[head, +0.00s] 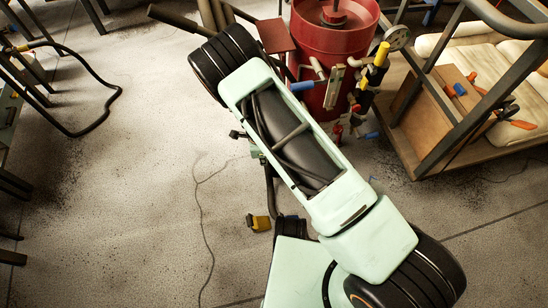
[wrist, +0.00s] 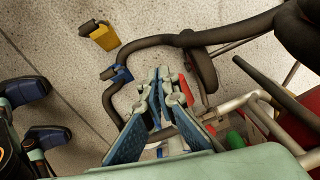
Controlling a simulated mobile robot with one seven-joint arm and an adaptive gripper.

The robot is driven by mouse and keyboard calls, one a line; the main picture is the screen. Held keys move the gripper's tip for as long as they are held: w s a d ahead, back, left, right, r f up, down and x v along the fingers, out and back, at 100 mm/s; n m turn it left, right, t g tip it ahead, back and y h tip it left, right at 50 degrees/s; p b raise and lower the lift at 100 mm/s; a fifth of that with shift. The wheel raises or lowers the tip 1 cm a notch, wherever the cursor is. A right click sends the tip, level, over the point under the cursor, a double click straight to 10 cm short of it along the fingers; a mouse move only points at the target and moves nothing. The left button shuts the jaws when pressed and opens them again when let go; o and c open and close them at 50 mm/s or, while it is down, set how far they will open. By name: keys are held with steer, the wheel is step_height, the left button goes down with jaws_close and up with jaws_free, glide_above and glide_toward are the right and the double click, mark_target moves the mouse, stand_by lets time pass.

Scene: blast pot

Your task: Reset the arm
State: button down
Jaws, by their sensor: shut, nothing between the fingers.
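My gripper (wrist: 165,80) shows in the wrist view with its blue-padded fingers closed together and nothing between them. It sits above a tangle of pipes and a black hose (wrist: 158,40); I cannot tell whether it touches any of them. In the head view my pale green arm crosses the middle of the picture in front of the red blast pot (head: 335,45), and hides most or all of the gripper. The pot's pipework, with a gauge (head: 398,37) and a yellow handle (head: 382,53), stands just right of my arm.
A wooden pallet (head: 460,142) with pale sacks (head: 515,75) and a metal frame stands at the right. A yellow object (head: 260,222) lies on the floor; it also shows in the wrist view (wrist: 100,35). The left-middle floor is mostly clear.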

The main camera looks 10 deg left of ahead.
steer(key=shift+s+a+r, duration=0.3)
steer(key=shift+a, duration=0.3)
